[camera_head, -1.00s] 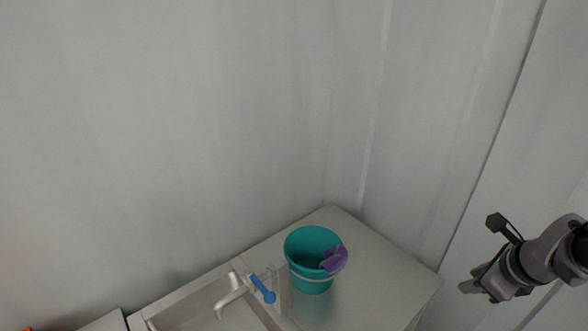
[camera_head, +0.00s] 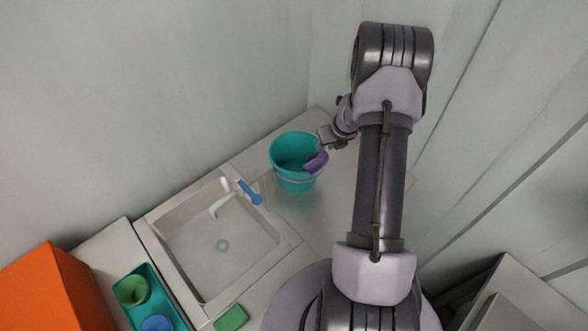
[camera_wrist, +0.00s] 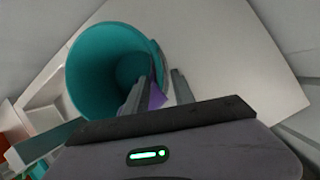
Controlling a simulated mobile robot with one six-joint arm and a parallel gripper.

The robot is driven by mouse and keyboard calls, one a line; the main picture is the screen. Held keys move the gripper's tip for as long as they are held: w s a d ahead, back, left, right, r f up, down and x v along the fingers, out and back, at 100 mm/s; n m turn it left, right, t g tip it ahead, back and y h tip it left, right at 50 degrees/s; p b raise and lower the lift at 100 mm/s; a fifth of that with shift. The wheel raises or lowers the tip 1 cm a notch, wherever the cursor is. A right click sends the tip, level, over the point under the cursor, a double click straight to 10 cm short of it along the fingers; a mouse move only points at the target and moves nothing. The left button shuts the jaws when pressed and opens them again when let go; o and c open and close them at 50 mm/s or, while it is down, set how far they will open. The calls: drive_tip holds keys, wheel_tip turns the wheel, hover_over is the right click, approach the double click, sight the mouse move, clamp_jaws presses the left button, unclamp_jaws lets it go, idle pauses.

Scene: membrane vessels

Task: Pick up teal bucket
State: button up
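The teal bucket (camera_head: 290,148) stands upright on the counter right of the sink, with a purple piece (camera_head: 316,162) at its right rim. In the wrist view the bucket (camera_wrist: 85,75) shows its open mouth, and the purple piece (camera_wrist: 157,97) appears between the fingers. My gripper (camera_wrist: 158,76) is open, its two fingers apart. One finger overlaps the bucket's inside and the other shows just outside its rim. In the head view my gripper (camera_head: 326,136) is at the bucket's right rim. I cannot tell whether the fingers touch the bucket.
A sink (camera_head: 215,240) with a blue-handled tap (camera_head: 249,192) lies left of the bucket. A teal tray (camera_head: 150,285) with green and blue vessels and an orange box (camera_head: 50,290) stand at the lower left. Grey walls stand close behind. Bare counter (camera_head: 330,195) lies in front of the bucket.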

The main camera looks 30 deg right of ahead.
sight(318, 155)
drive_tip(key=x, duration=0.3)
drive_tip(key=w+x, duration=0.1)
drive_tip(key=x, duration=0.2)
drive_tip(key=shift+a, duration=0.15)
drive_tip(key=shift+s+r, duration=0.1)
drive_tip(key=shift+c, duration=1.1)
clamp_jaws()
drive_tip(key=shift+o, duration=1.1)
unclamp_jaws()
drive_tip(key=shift+r, duration=0.1)
